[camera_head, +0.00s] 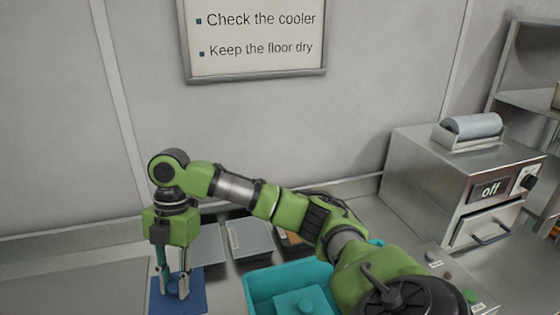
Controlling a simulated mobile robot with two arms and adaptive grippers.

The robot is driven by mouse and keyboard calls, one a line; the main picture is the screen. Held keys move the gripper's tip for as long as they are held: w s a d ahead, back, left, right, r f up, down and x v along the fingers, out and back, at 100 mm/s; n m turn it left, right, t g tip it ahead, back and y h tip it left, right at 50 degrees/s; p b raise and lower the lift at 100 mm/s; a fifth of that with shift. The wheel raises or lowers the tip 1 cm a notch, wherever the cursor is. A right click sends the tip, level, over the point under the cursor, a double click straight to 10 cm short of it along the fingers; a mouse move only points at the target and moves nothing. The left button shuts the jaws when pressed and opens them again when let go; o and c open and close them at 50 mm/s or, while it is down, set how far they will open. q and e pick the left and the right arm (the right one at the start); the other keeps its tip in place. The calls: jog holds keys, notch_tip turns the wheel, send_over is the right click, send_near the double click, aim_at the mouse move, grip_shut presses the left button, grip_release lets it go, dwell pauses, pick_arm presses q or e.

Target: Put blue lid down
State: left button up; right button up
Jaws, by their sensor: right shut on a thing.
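The blue lid (196,304) is a flat blue square at the lower left, partly cut off by the frame's bottom edge. My right gripper (173,292) points straight down over it, with its fingers closed on the lid's middle. The fingers hide the part they grip. The lid looks level and is at or just over the metal counter (80,285); I cannot tell whether it touches. My left gripper is not in view.
Grey-lidded containers (248,238) stand behind the lid, near the wall. A teal bin (257,289) with a teal knobbed piece (300,303) inside is to the right. A metal appliance marked off (440,185) stands at the right. The counter left of the lid is clear.

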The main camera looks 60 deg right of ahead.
aim_at(181, 301)
jog(key=b+x, duration=0.1)
jog(key=x, duration=0.1)
jog(key=d+b+x, duration=0.1)
jog(key=b+x, duration=0.1)
jog(key=x, duration=0.1)
jog(key=shift+s+f, duration=0.25)
jog(key=shift+f, duration=0.1)
jog(key=shift+w+f, duration=0.15)
jog(key=shift+f, duration=0.15)
jog(key=shift+w+d+f, duration=0.1)
jog(key=shift+w+d, duration=0.05)
jog(key=shift+f, duration=0.3)
notch_tip(181, 301, down, 9)
jog(key=shift+r+p, duration=0.2)
jog(key=shift+p, duration=0.8)
jog(key=shift+f, duration=0.35)
jog(key=o, duration=1.1)
